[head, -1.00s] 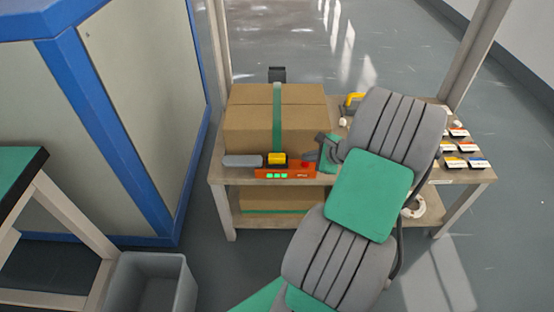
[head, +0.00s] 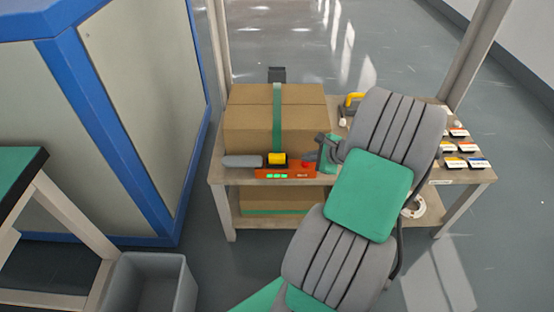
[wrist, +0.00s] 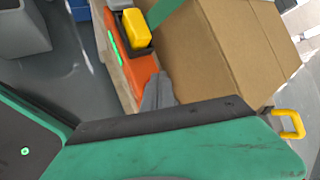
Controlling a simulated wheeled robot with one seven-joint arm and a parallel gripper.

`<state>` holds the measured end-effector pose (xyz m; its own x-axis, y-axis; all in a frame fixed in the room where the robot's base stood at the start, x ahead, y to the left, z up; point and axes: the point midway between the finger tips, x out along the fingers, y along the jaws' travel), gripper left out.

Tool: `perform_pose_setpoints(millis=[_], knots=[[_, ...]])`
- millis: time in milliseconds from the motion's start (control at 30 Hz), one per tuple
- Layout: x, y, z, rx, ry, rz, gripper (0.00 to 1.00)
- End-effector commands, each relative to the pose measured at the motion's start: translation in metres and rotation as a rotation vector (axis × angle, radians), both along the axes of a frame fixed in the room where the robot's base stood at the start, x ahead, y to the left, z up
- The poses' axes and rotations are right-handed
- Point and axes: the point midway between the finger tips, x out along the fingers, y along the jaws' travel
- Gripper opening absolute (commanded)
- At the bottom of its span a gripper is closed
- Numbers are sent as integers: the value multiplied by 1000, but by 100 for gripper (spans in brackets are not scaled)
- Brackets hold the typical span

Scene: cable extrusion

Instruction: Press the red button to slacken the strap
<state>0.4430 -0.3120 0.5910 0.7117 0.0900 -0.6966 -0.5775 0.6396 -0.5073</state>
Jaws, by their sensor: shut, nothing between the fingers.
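An orange strapping tool (head: 285,173) with a grey handle (head: 243,161) and a yellow part (head: 277,159) sits at the front of a cardboard box (head: 250,127). A green strap (head: 277,120) runs over the box to the tool. The red button (head: 305,164) is at the tool's right end in the head view; in the wrist view my fingers hide it. My gripper (head: 313,156) is shut and empty, with its tip at or just beside the button; I cannot tell whether it touches. In the wrist view my fingertips (wrist: 158,85) lie over the near end of the orange tool (wrist: 135,67).
The box stands on a wooden cart (head: 217,170) with a lower shelf. A yellow-handled item (head: 354,100) and several labelled cards (head: 458,147) lie to the right. A grey bin (head: 152,285) and a blue-framed cabinet (head: 130,100) are at left.

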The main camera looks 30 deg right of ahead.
Motion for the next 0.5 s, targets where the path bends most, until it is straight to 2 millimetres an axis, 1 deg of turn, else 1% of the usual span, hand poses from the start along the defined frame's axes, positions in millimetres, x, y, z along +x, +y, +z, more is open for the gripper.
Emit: perform_pose_setpoints(millis=[367,500], knots=[[0,0,-1,0,1,1,0],[0,1,-6,3,1,0,0]])
